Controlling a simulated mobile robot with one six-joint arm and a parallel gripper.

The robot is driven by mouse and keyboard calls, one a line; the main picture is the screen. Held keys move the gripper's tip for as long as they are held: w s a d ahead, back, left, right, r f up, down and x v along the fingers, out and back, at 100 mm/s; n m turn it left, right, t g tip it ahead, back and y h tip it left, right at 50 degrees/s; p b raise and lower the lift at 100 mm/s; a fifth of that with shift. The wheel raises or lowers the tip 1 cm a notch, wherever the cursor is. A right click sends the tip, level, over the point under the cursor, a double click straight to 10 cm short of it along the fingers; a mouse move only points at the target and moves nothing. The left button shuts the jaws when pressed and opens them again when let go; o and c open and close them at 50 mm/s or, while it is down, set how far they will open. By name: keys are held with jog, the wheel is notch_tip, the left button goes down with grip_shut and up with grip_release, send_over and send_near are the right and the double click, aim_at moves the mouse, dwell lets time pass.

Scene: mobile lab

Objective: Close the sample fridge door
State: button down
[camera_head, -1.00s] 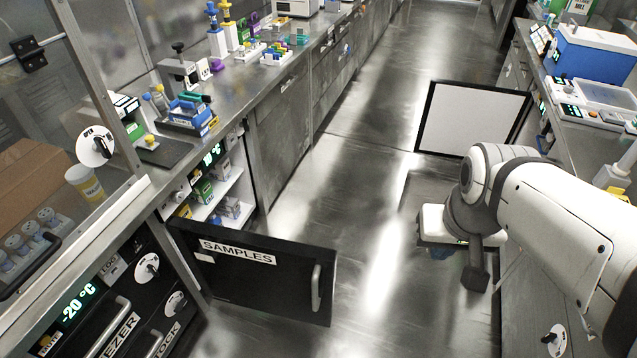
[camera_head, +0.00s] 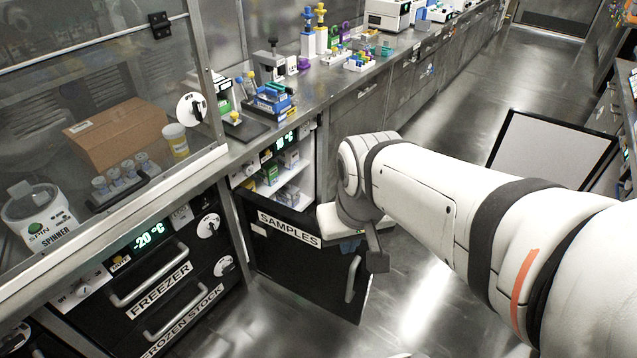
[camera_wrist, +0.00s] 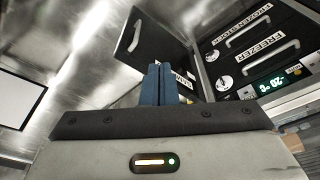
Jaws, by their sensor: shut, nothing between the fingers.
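The sample fridge door (camera_head: 285,258) is a black panel with a SAMPLES label and a pale vertical handle (camera_head: 352,279). It stands open, swung out into the aisle, and the lit shelves of the fridge (camera_head: 291,192) show behind it. My gripper (camera_head: 349,246) is mostly hidden by my arm and overlaps the door's upper right part in the head view. In the wrist view my gripper's blue fingers (camera_wrist: 158,84) are shut and empty. The door (camera_wrist: 150,28) shows beyond them there, its handle (camera_wrist: 135,36) left of the fingertips. I cannot tell whether they touch it.
The freezer drawers (camera_head: 165,285) are left of the fridge, below a glass-fronted cabinet. The counter (camera_head: 315,88) above holds racks and instruments. Another door with a pale panel (camera_head: 550,150) stands open across the aisle. The aisle floor (camera_head: 455,120) between is clear.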

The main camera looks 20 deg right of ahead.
jog(key=w+d+f+m+h+b, duration=0.1)
jog(key=w+d+f+m+b, duration=0.2)
jog(key=f+b, duration=0.7)
jog(key=w+d+f+m+h+b, duration=0.1)
jog(key=w+d+f+m+b, duration=0.2)
jog(key=f, duration=1.4)
jog(key=w+d+f+m+h+b, duration=0.1)
jog(key=w+d+f+m+b, duration=0.1)
jog(key=w+d+f+b, duration=0.7)
jog(key=shift+w+d+f+m+t+b, duration=0.35)
jog(key=shift+w+f+b, duration=2.15)
jog(key=shift+b, duration=1.35)
jog(key=shift+s+f, duration=0.15)
jog(key=shift+s, duration=0.05)
